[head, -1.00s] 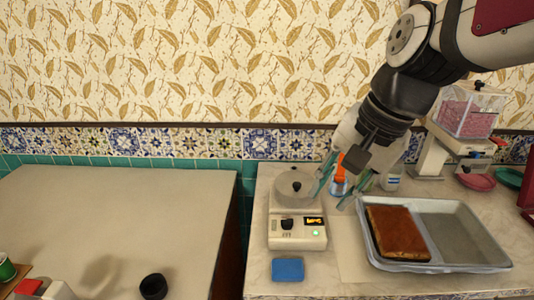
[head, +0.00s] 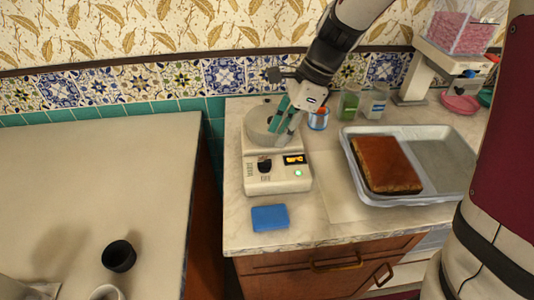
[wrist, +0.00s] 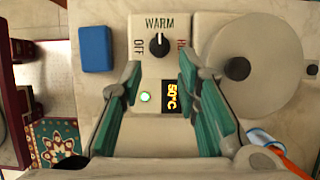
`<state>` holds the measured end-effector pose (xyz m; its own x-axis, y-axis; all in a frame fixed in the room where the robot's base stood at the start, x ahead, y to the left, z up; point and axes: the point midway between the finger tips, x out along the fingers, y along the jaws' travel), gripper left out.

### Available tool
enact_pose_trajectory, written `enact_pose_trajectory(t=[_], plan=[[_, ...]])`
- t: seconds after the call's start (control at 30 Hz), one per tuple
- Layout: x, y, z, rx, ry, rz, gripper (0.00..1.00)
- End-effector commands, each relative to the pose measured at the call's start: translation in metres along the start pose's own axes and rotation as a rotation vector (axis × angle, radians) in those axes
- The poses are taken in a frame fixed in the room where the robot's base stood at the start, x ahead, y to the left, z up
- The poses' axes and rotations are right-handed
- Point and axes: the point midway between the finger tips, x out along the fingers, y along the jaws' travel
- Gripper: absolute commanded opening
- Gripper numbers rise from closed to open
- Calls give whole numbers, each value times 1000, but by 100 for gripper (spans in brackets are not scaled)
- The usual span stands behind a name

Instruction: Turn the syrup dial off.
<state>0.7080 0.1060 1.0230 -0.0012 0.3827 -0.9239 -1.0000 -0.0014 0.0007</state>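The syrup warmer (head: 278,181) is a cream box on the counter with a round lidded pot behind its front panel. Its black dial (head: 264,165) also shows in the wrist view (wrist: 159,45), its white mark toward WARM, between OFF at left and a partly hidden H label at right. The display (wrist: 173,97) reads 50°C and a green light (wrist: 145,97) is lit. My gripper (head: 284,118) is over the pot, green-padded fingers apart and empty. In the wrist view the fingers (wrist: 159,80) straddle the display area, with the dial beyond the tips.
A blue sponge (head: 270,218) lies in front of the warmer. A tray (head: 440,150) with a brown cake (head: 385,165) is at right. Jars (head: 373,101) and an orange-topped bottle (head: 318,119) stand behind. A gap separates the left table (head: 90,180).

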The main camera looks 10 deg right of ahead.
Motion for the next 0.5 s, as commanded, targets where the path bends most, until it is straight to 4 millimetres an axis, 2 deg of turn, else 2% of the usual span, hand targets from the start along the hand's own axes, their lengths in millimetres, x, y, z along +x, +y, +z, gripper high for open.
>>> enact_pose_trajectory(t=[0.03,0.2,0.4,0.5], plan=[[12,1,0,1,0,5,30],[46,1,0,0,1,4,30],[75,0,0,0,0,2,30],[83,0,0,-2,0,1,30]])
